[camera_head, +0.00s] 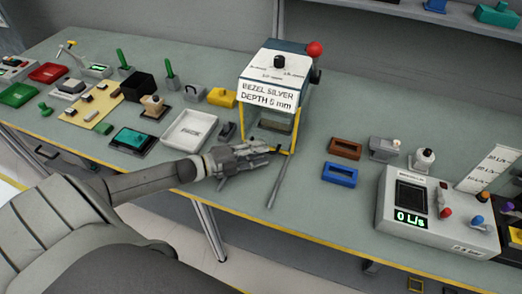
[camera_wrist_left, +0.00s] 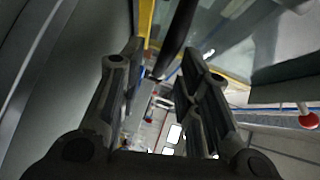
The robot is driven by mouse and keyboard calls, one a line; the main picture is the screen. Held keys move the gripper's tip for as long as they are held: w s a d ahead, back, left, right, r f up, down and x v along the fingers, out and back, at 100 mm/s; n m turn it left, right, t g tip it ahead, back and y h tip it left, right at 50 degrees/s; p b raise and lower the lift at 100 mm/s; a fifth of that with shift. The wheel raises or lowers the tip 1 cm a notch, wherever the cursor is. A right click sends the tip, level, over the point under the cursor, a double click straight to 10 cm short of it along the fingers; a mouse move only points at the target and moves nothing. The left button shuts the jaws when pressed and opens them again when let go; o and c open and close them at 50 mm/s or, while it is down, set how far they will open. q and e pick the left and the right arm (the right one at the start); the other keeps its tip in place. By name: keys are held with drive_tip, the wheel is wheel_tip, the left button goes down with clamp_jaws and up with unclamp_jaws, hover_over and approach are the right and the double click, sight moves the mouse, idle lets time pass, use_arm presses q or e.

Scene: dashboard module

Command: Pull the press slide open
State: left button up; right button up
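The press (camera_head: 270,92) is a white and teal box with a red ball knob, labelled "BEZEL SILVER DEPTH 6 mm". Its open lower front has a yellow frame (camera_head: 294,137). A dark grey bar (camera_head: 278,182) slants forward from the press's front. I cannot tell whether it is the slide's handle. My left gripper (camera_head: 268,153) is in front of the press opening, beside the bar's far end. In the left wrist view its fingers (camera_wrist_left: 158,75) are apart, with a dark bar (camera_wrist_left: 180,35) beyond and between their tips. Contact is unclear. The slide is not clearly visible. My right gripper is out of view.
A white tray (camera_head: 188,130) and a small dark item (camera_head: 227,131) lie left of the press. Brown (camera_head: 345,148) and blue (camera_head: 340,174) frames lie to the right, before a white meter box (camera_head: 437,216) reading "0 L/s". The bench's front strip is clear.

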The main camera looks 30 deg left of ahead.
use_arm(q)
drive_tip(key=shift+w+d+f, duration=0.1)
drive_tip(key=shift+w+d, duration=0.25)
drive_tip(key=shift+w, duration=0.2)
drive_tip(key=shift+c, duration=0.2)
clamp_jaws()
